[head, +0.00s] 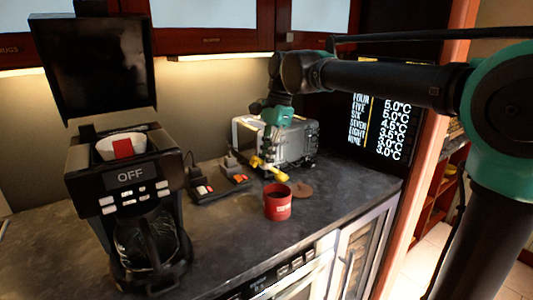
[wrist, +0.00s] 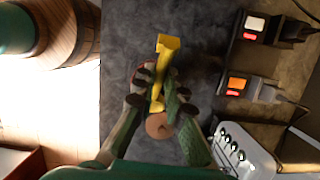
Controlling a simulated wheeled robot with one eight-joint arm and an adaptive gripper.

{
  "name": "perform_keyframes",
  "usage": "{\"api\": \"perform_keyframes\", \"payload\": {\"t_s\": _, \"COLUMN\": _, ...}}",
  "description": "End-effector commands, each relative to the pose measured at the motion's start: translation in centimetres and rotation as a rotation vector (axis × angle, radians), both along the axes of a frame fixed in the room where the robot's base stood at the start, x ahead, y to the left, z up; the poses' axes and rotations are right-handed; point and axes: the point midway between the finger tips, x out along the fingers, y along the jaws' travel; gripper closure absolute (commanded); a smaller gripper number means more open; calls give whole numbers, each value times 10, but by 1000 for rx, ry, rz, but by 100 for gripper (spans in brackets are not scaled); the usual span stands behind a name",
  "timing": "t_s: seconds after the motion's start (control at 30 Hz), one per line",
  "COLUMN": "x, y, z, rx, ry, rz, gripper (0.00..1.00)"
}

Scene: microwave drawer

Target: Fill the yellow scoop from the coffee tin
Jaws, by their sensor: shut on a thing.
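The yellow scoop (head: 279,175) is held in my gripper (head: 262,159), above the counter and just behind the coffee tin. The red coffee tin (head: 277,207) stands upright and open on the counter, apart from the scoop in the head view. In the wrist view my gripper (wrist: 157,93) is shut on the yellow scoop (wrist: 168,47). The tin (wrist: 140,72) shows there only as a reddish rim behind the fingers. I cannot tell whether the scoop holds coffee.
A coffee maker (head: 122,178) reading OFF, with its top open and a white filter (head: 121,147) inside, stands at the left. A silver toaster (head: 292,142) is behind my gripper. Power sockets (head: 219,188) lie left of it. The front counter is clear.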

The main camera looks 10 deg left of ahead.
Motion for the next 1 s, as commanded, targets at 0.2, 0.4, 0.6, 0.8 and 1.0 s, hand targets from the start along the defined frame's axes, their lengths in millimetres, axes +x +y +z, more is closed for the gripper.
{"api": "perform_keyframes", "payload": {"t_s": 0.2, "x": 0, "y": 0, "z": -12, "rx": 0, "ry": 0, "rz": 0, "gripper": 100}}
{"api": "perform_keyframes", "payload": {"t_s": 0.4, "x": 0, "y": 0, "z": -23, "rx": 0, "ry": 0, "rz": 0, "gripper": 100}}
{"api": "perform_keyframes", "payload": {"t_s": 0.6, "x": 0, "y": 0, "z": -34, "rx": 0, "ry": 0, "rz": 0, "gripper": 100}}
{"api": "perform_keyframes", "payload": {"t_s": 0.8, "x": 0, "y": 0, "z": -45, "rx": 0, "ry": 0, "rz": 0, "gripper": 100}}
{"api": "perform_keyframes", "payload": {"t_s": 1.0, "x": 0, "y": 0, "z": -55, "rx": 0, "ry": 0, "rz": 0, "gripper": 100}}
